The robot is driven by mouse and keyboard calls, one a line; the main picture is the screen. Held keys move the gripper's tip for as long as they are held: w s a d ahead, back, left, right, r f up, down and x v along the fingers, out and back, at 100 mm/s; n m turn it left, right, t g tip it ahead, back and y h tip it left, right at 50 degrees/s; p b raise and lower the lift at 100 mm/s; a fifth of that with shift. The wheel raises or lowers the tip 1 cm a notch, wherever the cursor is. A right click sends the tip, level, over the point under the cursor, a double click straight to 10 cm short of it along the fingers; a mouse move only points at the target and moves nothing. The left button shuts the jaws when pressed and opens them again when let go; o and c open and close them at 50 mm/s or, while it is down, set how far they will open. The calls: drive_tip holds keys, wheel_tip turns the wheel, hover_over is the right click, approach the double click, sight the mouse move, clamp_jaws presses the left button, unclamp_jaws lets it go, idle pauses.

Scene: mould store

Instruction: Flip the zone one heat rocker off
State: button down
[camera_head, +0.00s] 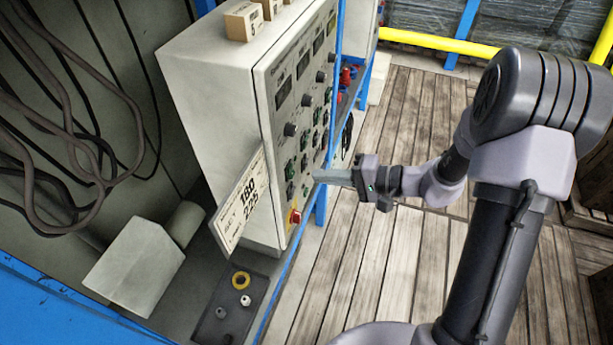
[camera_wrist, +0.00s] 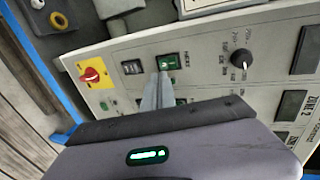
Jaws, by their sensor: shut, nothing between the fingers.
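The control cabinet (camera_head: 215,95) has a panel of displays, black knobs and green rockers. In the wrist view the panel appears sideways. A lit green rocker (camera_wrist: 167,62) lies right at the fingertips, in line with a black knob (camera_wrist: 241,58) and a display (camera_wrist: 310,50). In the head view my gripper (camera_head: 318,176) points left at the lower panel. The fingers partly hide other rockers.
A dark rocker (camera_wrist: 131,67) and a red-and-yellow switch (camera_wrist: 91,74) sit close beside the green rocker. A sign (camera_head: 240,200) with numbers juts from the cabinet's lower front corner. The wooden floor behind the gripper is clear.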

sight(291, 171)
drive_tip(key=x, duration=0.4)
drive_tip(key=shift+w+a+f+b, duration=0.15)
drive_tip(key=shift+a+b, duration=0.2)
